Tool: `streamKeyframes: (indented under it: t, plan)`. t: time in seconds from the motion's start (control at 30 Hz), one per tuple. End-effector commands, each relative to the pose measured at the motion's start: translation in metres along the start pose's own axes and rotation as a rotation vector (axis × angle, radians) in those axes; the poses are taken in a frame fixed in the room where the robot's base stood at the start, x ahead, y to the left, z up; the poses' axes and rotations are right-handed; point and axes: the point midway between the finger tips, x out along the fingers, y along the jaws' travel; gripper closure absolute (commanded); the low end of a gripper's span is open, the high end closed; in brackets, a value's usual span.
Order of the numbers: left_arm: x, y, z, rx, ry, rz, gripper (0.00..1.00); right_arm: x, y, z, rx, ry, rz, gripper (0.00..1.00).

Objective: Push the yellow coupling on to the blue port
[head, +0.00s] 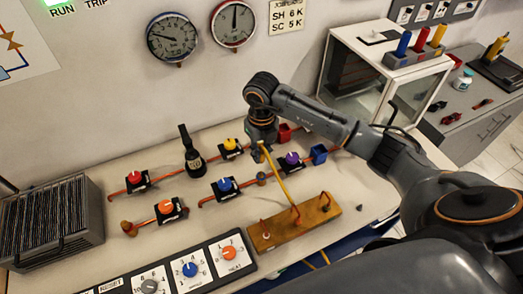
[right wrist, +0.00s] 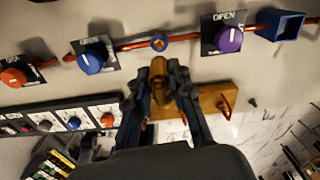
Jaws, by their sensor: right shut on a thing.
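My right gripper (head: 262,143) is shut on the yellow coupling, above the panel. In the right wrist view the coupling (right wrist: 158,75) shows as a dull yellow-brown piece between the fingers (right wrist: 160,88). A thin yellow hose (head: 279,178) runs from the gripper down to the wooden block (head: 318,212). The blue port (head: 319,154) is a square, open-fronted socket at the right end of a copper pipe. It also shows at the upper right of the right wrist view (right wrist: 290,24), apart from the coupling. My left gripper is not in view.
A red port (head: 285,133) stands behind the blue one. A purple knob (head: 292,158) and a blue knob (head: 225,184) sit along the blue port's pipe. A dark bottle-like tool (head: 192,158) stands to the left. A white cabinet (head: 350,75) stands behind right.

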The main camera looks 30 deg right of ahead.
Motion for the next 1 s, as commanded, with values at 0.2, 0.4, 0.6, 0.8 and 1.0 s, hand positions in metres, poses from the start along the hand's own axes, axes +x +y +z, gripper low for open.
streamKeyframes:
  t: [0.2, 0.4, 0.6, 0.8, 1.0]
  plan:
    - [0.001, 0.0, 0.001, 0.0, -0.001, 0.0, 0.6, 0.0, 0.0, 0.0, -0.003, -0.001, 0.001, 1.0]
    - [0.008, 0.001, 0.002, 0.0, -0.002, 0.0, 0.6, 0.006, 0.001, 0.0, -0.006, 0.0, 0.002, 1.0]
    - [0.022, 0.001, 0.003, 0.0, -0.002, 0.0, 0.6, 0.022, 0.0, 0.0, -0.006, 0.0, 0.001, 1.0]
    - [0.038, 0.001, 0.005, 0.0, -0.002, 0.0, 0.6, 0.041, 0.0, 0.0, -0.006, 0.0, 0.001, 1.0]
    - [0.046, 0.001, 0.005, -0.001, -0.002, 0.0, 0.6, 0.051, 0.0, 0.0, -0.006, -0.001, 0.002, 1.0]
